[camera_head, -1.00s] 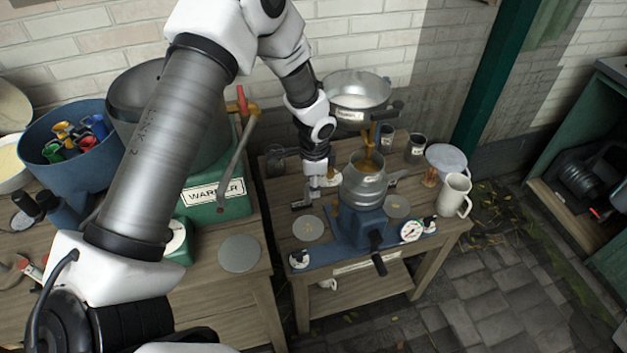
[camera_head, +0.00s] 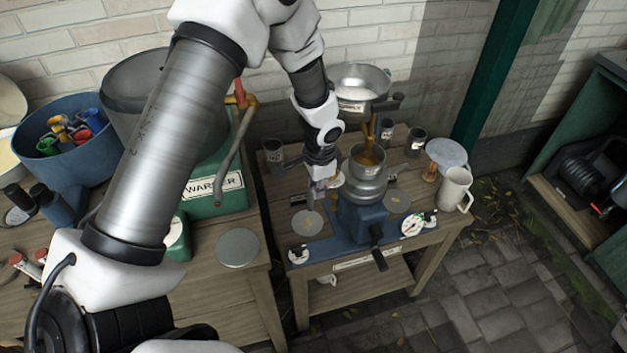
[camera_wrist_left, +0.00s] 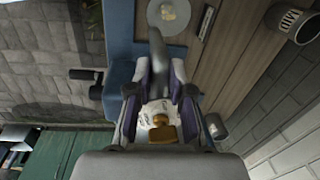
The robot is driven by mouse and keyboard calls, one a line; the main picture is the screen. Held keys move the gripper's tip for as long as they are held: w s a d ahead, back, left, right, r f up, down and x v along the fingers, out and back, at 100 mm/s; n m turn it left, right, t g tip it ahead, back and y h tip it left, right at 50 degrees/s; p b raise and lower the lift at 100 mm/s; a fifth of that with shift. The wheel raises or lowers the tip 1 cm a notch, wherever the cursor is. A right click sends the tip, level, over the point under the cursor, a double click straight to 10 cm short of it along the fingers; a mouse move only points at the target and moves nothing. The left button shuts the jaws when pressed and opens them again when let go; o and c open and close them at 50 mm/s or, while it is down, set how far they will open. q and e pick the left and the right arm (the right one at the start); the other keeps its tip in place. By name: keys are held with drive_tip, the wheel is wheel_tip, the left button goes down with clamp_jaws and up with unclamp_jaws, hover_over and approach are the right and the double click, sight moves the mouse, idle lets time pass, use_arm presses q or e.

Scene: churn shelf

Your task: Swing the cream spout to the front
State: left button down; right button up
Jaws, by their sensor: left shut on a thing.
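The cream separator has a blue base (camera_head: 350,222) and a silvery metal bowl section (camera_head: 366,182) on the small wooden table. My left gripper (camera_head: 317,192) is at the left side of the bowl section, low over the blue base. In the left wrist view, a grey metal spout (camera_wrist_left: 157,60) runs between the fingers of my left gripper (camera_wrist_left: 160,88), which is shut on it. In the head view the gripper hides most of this spout. A second spout (camera_head: 397,167) sticks out to the right of the bowl section. My right gripper is out of view.
A supply bowl (camera_head: 360,80) stands above the separator. A crank handle (camera_head: 379,258) points to the front. The green warmer (camera_head: 215,190) stands left. Round plates mark the table.

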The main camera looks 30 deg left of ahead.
use_arm(q)
drive_tip(key=s+d+n+p, duration=0.2)
drive_tip(key=d+n, duration=0.5)
drive_tip(key=shift+s+d+g, duration=0.2)
drive_tip(key=shift+g, duration=0.1)
drive_tip(key=shift+f, duration=0.1)
drive_tip(key=c, duration=1.2)
unclamp_jaws()
drive_tip(key=shift+o, duration=0.7)
drive_tip(key=shift+w+d, duration=0.1)
